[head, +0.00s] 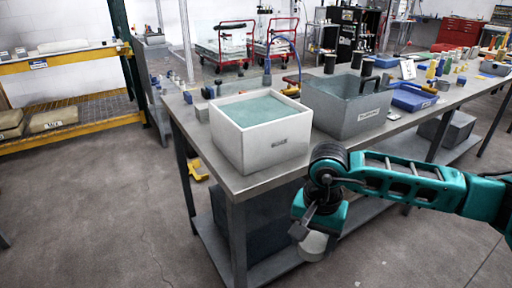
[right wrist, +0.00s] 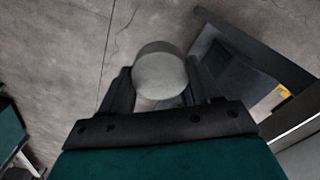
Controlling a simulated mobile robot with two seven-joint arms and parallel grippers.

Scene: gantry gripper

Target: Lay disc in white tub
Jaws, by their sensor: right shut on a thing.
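The disc (right wrist: 159,72), pale grey and round, sits between the fingers of my right gripper (right wrist: 160,88) in the right wrist view. In the head view my right gripper (head: 314,232) points down, shut on the disc (head: 313,246), in front of the table's near edge and below its top. The white tub (head: 270,148) stands on the near left corner of the table, up and to the left of the gripper. It is square, with a teal surface inside and a small label on its front. My left gripper is not in view.
A grey bin (head: 349,112) stands just right of the tub on the metal table (head: 258,181). A blue tray (head: 411,99) and several small items lie farther along. A lower shelf (head: 276,264) runs under the table. Yellow-edged shelving (head: 75,124) stands at left, with open floor between.

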